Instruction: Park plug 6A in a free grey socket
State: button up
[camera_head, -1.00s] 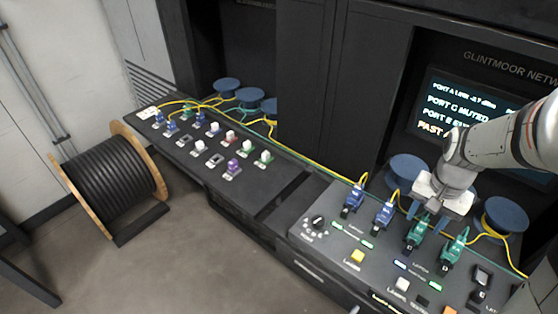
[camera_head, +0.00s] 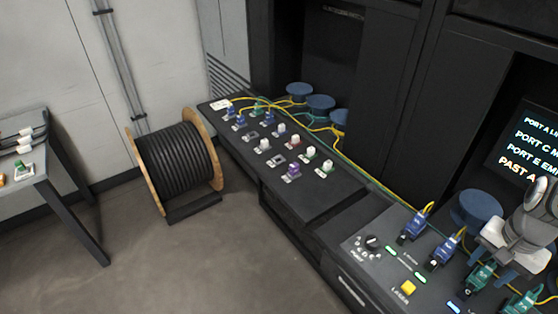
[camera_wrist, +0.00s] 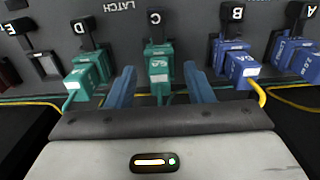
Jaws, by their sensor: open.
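My gripper (camera_head: 496,262) is open above the right console; in the wrist view its two blue fingers (camera_wrist: 160,85) stand either side of the green plug (camera_wrist: 158,66) under the letter C, with gaps to it. That green plug also shows in the head view (camera_head: 479,279). Its label looks like 6A but is small and upside down. Another green plug (camera_wrist: 84,72) is under D, and blue plugs are under B (camera_wrist: 238,68) and A (camera_wrist: 294,64). On the left panel, two grey sockets look empty, one farther (camera_head: 251,134) and one nearer (camera_head: 277,160).
The left panel (camera_head: 330,195) also holds blue, green, white and purple plugs or caps. Yellow cables run along the back edge to the console. A cable drum (camera_head: 178,160) stands on the floor, with a table (camera_head: 45,180) at far left. Floor between is clear.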

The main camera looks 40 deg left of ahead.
aim_at(491, 267)
jog(key=shift+c, duration=0.2)
grip_shut()
dwell(0.4)
jog(key=shift+r, duration=0.15)
jog(key=shift+r+p, duration=2.2)
jog(key=shift+r, duration=0.7)
